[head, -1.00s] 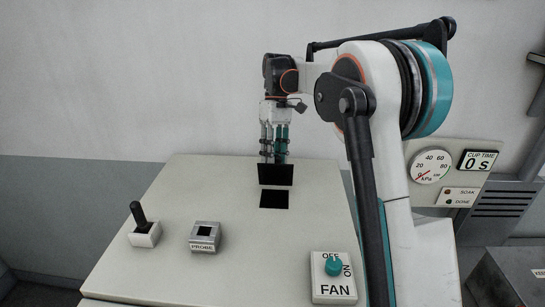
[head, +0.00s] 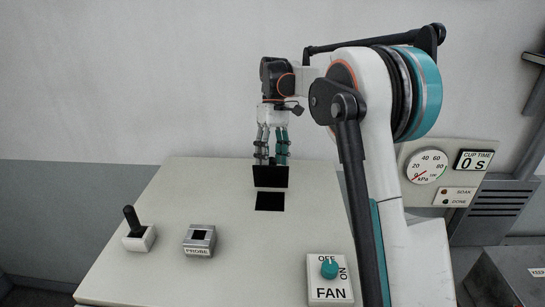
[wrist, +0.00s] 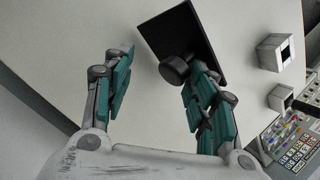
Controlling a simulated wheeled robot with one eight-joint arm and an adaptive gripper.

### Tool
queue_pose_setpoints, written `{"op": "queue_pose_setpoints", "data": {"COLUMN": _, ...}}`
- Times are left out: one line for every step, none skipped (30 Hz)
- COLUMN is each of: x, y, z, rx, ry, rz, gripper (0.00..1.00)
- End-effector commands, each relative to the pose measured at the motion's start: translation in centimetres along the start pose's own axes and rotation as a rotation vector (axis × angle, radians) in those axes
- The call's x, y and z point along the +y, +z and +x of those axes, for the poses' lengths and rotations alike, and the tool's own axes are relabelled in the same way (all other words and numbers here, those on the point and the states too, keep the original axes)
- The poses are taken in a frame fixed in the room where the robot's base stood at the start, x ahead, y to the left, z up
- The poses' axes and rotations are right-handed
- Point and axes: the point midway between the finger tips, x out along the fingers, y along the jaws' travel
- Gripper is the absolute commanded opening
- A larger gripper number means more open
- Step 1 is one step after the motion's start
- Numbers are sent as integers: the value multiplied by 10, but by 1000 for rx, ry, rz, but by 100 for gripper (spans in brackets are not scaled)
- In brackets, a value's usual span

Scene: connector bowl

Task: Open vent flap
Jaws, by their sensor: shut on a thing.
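The vent flap is a black square plate (head: 270,177) standing raised behind a dark square opening (head: 270,201) in the pale panel top. In the wrist view the flap (wrist: 190,35) shows with a round dark knob (wrist: 174,69) on it. My gripper (head: 271,160) is just above and behind the flap in the head view. In the wrist view my gripper's fingers (wrist: 155,60) stand wide apart, with a clear gap. The knob is beside the right finger's tip; whether they touch I cannot tell. The left finger is clear of it.
A black-handled lever (head: 137,232) and the PROBE block (head: 199,240) stand at the left of the panel. The FAN switch (head: 330,280) is at the front right. A gauge (head: 427,167) and CUP TIME display (head: 474,160) are beyond my arm.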

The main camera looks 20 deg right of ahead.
Motion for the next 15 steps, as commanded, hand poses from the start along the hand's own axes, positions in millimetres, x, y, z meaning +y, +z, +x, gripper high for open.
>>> {"op": "queue_pose_setpoints", "data": {"x": 1, "y": -1, "z": 1, "rx": 2, "ry": 2, "rz": 1, "gripper": 46}}
{"op": "queue_pose_setpoints", "data": {"x": 1, "y": -1, "z": 1, "rx": 2, "ry": 2, "rz": 1, "gripper": 46}}
{"op": "queue_pose_setpoints", "data": {"x": 1, "y": -1, "z": 1, "rx": 2, "ry": 2, "rz": 1, "gripper": 46}}
{"op": "queue_pose_setpoints", "data": {"x": 1, "y": -1, "z": 0, "rx": 2, "ry": 2, "rz": 1, "gripper": 46}}
{"op": "queue_pose_setpoints", "data": {"x": 1, "y": 0, "z": 0, "rx": 2, "ry": 2, "rz": 1, "gripper": 46}}
{"op": "queue_pose_setpoints", "data": {"x": 1, "y": 0, "z": -2, "rx": 1, "ry": 2, "rz": 1, "gripper": 46}}
{"op": "queue_pose_setpoints", "data": {"x": 1, "y": 0, "z": -3, "rx": 1, "ry": 2, "rz": 1, "gripper": 46}}
{"op": "queue_pose_setpoints", "data": {"x": 0, "y": 0, "z": -5, "rx": 1, "ry": 1, "rz": 1, "gripper": 46}}
{"op": "queue_pose_setpoints", "data": {"x": 0, "y": 0, "z": -9, "rx": 1, "ry": 1, "rz": 1, "gripper": 46}}
{"op": "queue_pose_setpoints", "data": {"x": 0, "y": 0, "z": -13, "rx": 1, "ry": 1, "rz": 1, "gripper": 46}}
{"op": "queue_pose_setpoints", "data": {"x": 0, "y": 0, "z": -17, "rx": 1, "ry": 1, "rz": 0, "gripper": 46}}
{"op": "queue_pose_setpoints", "data": {"x": 0, "y": 0, "z": -24, "rx": 1, "ry": 0, "rz": 0, "gripper": 46}}
{"op": "queue_pose_setpoints", "data": {"x": 0, "y": 0, "z": -30, "rx": 1, "ry": 0, "rz": 0, "gripper": 46}}
{"op": "queue_pose_setpoints", "data": {"x": 0, "y": 0, "z": -36, "rx": 1, "ry": 0, "rz": 0, "gripper": 46}}
{"op": "queue_pose_setpoints", "data": {"x": 0, "y": 0, "z": -44, "rx": 1, "ry": 0, "rz": 0, "gripper": 46}}
